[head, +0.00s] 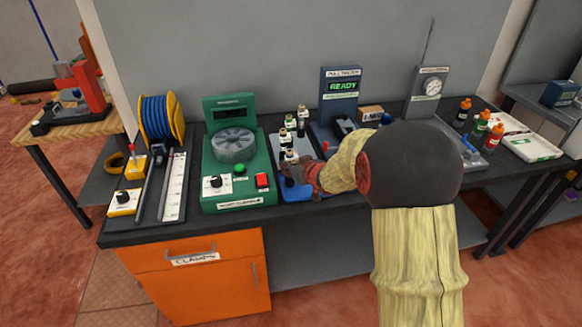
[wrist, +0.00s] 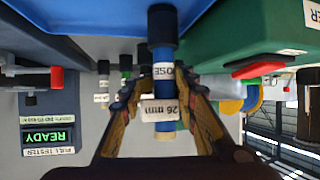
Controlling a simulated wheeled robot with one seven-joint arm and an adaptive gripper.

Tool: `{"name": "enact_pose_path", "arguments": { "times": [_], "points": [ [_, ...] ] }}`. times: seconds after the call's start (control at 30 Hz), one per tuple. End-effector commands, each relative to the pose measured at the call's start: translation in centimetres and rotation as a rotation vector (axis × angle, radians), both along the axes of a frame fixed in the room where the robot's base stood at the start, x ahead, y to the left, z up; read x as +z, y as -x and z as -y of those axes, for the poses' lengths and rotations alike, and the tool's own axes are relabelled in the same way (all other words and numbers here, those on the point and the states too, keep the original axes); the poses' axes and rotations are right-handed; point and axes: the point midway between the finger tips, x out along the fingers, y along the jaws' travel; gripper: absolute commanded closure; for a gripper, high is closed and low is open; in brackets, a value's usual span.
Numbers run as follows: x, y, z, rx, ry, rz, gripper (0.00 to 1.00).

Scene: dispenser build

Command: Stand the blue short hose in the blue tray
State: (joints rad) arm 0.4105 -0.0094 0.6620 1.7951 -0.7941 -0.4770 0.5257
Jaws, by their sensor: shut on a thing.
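In the head view my gripper (head: 299,172) is low at the front of the blue tray (head: 289,194), and the hose (head: 290,158) looks upright between the fingers. The wrist picture is upside down.
Several capped pieces (head: 284,138) stand in a row behind the hose. A green machine (head: 237,185) is close on the left. The pull tester (head: 341,90), showing READY, stands behind. Bottles (head: 480,125) and a white tray (head: 533,146) are at the right.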

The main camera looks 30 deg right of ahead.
Motion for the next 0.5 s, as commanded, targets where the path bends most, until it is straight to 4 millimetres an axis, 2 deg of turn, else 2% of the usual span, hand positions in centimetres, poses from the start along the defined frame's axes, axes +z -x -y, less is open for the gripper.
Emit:
{"name": "enact_pose_path", "arguments": {
  "times": [0.13,0.17,0.5],
  "points": [
    [-0.24,-0.03,0.00,0.000,0.000,0.001,1.00],
    [-0.42,0.03,-0.01,0.000,0.000,-0.002,0.72],
    [-0.34,0.04,-0.01,0.000,0.000,-0.001,0.53]
  ]
}}
